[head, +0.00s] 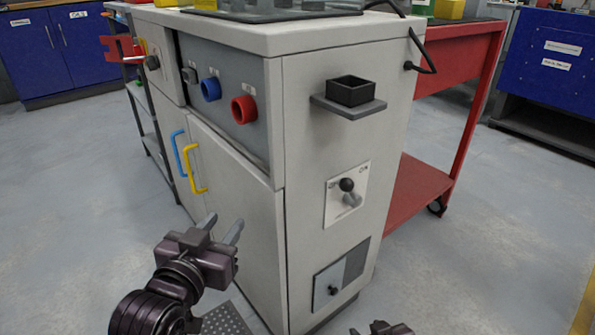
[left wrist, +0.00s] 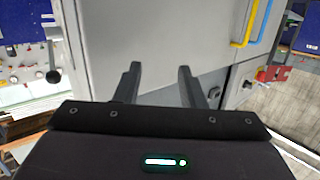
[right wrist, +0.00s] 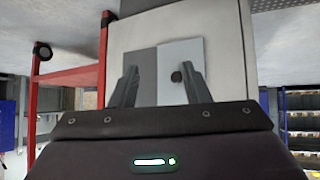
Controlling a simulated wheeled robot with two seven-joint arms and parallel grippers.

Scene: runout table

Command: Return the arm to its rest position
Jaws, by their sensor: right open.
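My left gripper (head: 223,230) is in front of the grey cabinet (head: 240,190), below the blue and yellow door handles. Its two fingers are apart with nothing between them, as the left wrist view also shows (left wrist: 158,85). My right gripper (head: 380,329) only just shows at the bottom edge of the head view, low beside the cabinet. In the right wrist view its fingers (right wrist: 160,88) are spread and empty, facing the small panel with a dark knob (right wrist: 177,77). I cannot tell the exact gap to the panel.
The cabinet side carries an ON switch lever (head: 347,185), a shelf with a black box (head: 352,92) and a lower panel (head: 328,287). Blue (head: 177,153) and yellow (head: 191,170) handles stick out. A red cart (head: 420,190) stands behind. Floor at right is clear.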

